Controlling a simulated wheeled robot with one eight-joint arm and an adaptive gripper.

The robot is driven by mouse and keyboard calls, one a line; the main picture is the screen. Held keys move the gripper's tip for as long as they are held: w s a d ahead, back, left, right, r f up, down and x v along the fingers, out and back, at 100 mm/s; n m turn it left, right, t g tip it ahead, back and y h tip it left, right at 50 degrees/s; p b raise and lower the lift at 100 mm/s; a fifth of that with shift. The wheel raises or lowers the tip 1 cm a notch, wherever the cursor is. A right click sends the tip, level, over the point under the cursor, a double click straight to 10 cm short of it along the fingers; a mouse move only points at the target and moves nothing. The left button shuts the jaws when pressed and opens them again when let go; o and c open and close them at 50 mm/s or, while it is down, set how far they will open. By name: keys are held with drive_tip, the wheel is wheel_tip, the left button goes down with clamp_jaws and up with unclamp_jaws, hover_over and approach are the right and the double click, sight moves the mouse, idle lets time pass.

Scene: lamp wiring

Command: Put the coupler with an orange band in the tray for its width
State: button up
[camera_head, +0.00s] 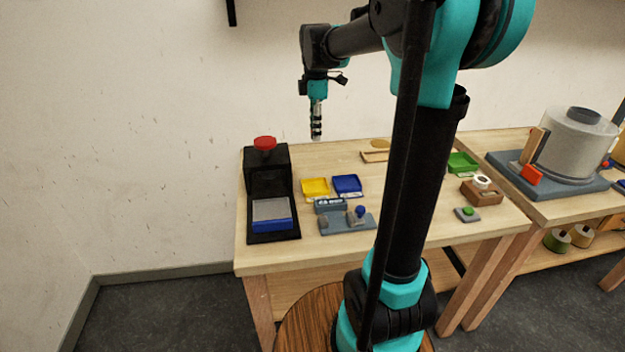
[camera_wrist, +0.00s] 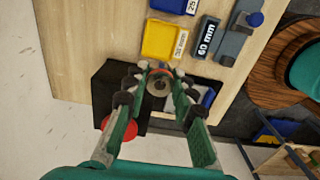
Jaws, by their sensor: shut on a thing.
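My gripper (camera_head: 316,136) is raised above the back left of the bench, pointing down. In the wrist view its fingers (camera_wrist: 159,84) are shut on a round metal coupler (camera_wrist: 158,87), seen end-on, with an orange-red band showing at its upper edge. A yellow tray (camera_head: 315,187) and a blue tray (camera_head: 347,184) stand side by side at the bench's left middle. Both have white labels; in the wrist view the yellow tray (camera_wrist: 160,40) lies above the gripper. A green tray (camera_head: 462,163) is farther right, beyond my arm.
A black press (camera_head: 266,172) with a red knob (camera_head: 264,143) stands at the bench's left end. A grey-blue measuring fixture (camera_head: 348,224) sits before the trays, with a block reading "60 mm" (camera_wrist: 207,37). A wooden block (camera_head: 481,193) and green button (camera_head: 468,211) are at right.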

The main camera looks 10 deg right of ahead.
sight(315, 188)
wheel_tip(315, 188, down, 19)
drive_tip(key=shift+r, duration=0.15)
idle(0.5)
drive_tip(key=o, duration=0.5)
drive_tip(key=shift+o, duration=0.8)
wheel_tip(315, 188, up, 12)
